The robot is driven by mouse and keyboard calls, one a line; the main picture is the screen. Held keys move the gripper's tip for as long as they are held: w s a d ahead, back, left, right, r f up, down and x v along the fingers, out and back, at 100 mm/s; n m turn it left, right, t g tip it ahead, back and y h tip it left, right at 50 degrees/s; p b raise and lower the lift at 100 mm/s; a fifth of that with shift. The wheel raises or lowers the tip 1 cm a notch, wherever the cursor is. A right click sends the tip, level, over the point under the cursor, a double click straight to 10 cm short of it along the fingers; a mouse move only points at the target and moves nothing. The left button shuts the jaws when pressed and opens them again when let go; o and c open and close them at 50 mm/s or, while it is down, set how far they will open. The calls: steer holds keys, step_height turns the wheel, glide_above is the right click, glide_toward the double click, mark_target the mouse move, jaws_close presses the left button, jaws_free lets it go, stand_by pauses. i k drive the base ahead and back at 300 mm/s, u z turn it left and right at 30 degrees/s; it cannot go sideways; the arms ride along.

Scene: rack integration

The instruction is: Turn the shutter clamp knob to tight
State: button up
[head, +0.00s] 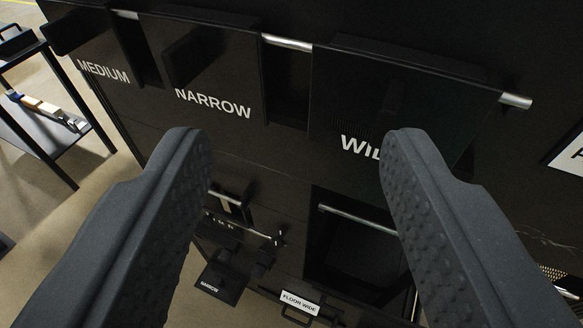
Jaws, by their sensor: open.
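My gripper (296,140) is open and empty. Its two dark, textured fingers reach up from the bottom left and bottom right in front of a black rack panel. The panel carries black shutters on a silver rod, labelled MEDIUM (103,71), NARROW (213,103) and WIDE (360,145); the right finger covers part of the last label. Dark raised blocks show on the shutters, but I cannot tell whether any is the clamp knob. No knob setting can be read.
Below are an opening with a silver bar (358,219), a hanging NARROW plate (217,283) and a FLOOR WIDE label (300,302). A dark table (40,130) with items stands at left on the tan floor. A white sign is cut off at the right edge.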

mark_target(277, 242)
steer(key=u, duration=1.35)
steer(key=k, duration=1.3)
steer(key=z, duration=0.45)
steer(key=i, duration=1)
steer(key=u, duration=0.05)
